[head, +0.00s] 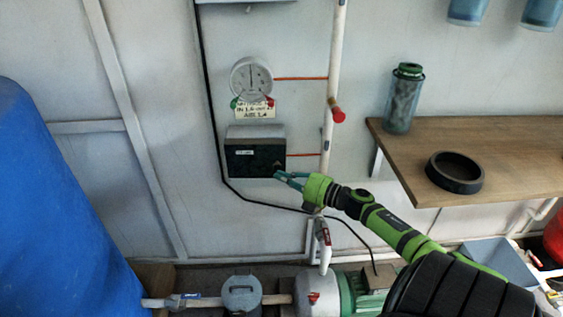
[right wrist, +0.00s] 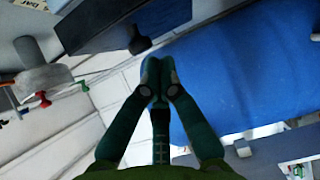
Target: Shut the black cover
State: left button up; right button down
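The black cover (head: 255,161) is the dark front of a grey wall box below the gauge, with a small pale label on it. It looks closed or nearly so, but I cannot tell if it is fully shut. In the right wrist view the dark box face (right wrist: 105,22) is at the top, with a black knob (right wrist: 138,40) on its edge. My right gripper (head: 281,176) is by the cover's lower right corner. In the right wrist view its fingertips (right wrist: 157,70) meet with nothing between them, just short of the knob. My left gripper is not in view.
A round gauge (head: 251,79) hangs above the box, and a white pipe (head: 331,110) with a red-handled valve runs to its right. A blue tank (head: 60,200) fills the left. A wooden shelf (head: 500,140) stands at the right, and a green pump (head: 345,295) is below.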

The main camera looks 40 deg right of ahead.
pick_arm(q)
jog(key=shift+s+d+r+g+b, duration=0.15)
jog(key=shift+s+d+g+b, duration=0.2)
jog(key=shift+b, duration=0.3)
pick_arm(e)
jog(key=shift+w+d+r, duration=0.2)
jog(key=shift+d, duration=0.4)
jog(key=shift+w+d+r, duration=0.15)
jog(key=shift+w+d, duration=0.05)
jog(key=shift+d, duration=0.35)
jog(key=shift+w+d+r, duration=0.2)
jog(key=shift+d, duration=0.4)
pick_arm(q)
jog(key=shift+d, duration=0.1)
pick_arm(e)
send_near(279, 162)
jog(key=s, duration=0.6)
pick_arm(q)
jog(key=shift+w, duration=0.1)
pick_arm(e)
jog(key=shift+w+f+y, duration=0.15)
jog(key=shift+f+y, duration=0.15)
jog(key=shift+f, duration=0.2)
jog(key=shift+f, duration=0.1)
